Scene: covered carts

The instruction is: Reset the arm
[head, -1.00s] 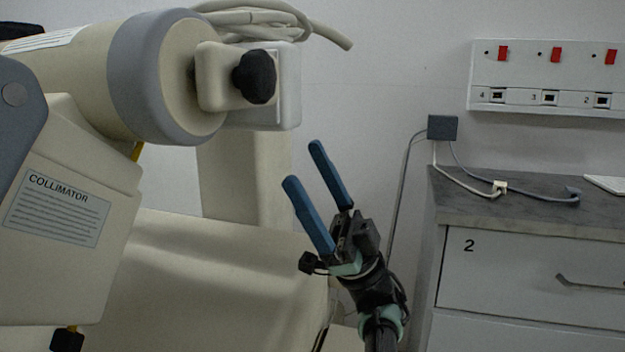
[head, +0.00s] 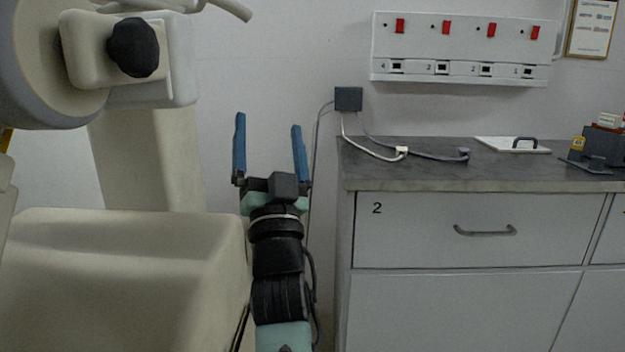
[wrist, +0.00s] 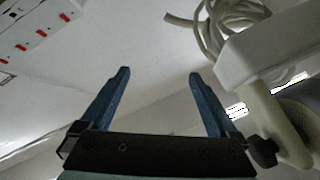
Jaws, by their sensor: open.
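My gripper (head: 269,150) has two blue fingers and points upward in the head view, between the cream machine and the cabinet. The fingers are spread wide with nothing between them. In the wrist view my gripper (wrist: 158,95) is also open and empty, with the pale wall and ceiling beyond it. My arm rises from the bottom of the head view, close to the right side of the machine.
The cream machine (head: 110,260) with a black knob (head: 134,47) fills the left. A grey-topped cabinet (head: 450,225) stands at the right, with a cable and a white lidded tray (head: 495,145) on top. A red-switch panel (head: 460,45) hangs on the wall.

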